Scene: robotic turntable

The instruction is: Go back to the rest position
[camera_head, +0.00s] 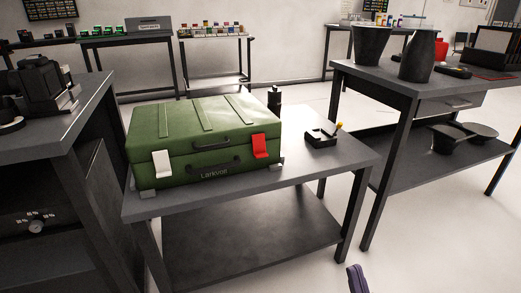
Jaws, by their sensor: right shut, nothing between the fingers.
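My right gripper (357,279) shows only as a small dark purple tip at the bottom edge, right of centre. It is shut and empty, in front of the middle table and apart from everything on it. My left gripper is out of view. A green case (205,130) labelled "Larkvoll" sits with its lid down on the middle dark table (300,182). It has a white latch (161,163) at front left and a red latch (260,147) at front right.
A black holder (322,137) with a yellow-tipped item and a small dark bottle (275,96) stand near the case. A left bench (75,115) carries black equipment. A right table (390,80) holds dark vessels. The pale floor (420,240) at front right is clear.

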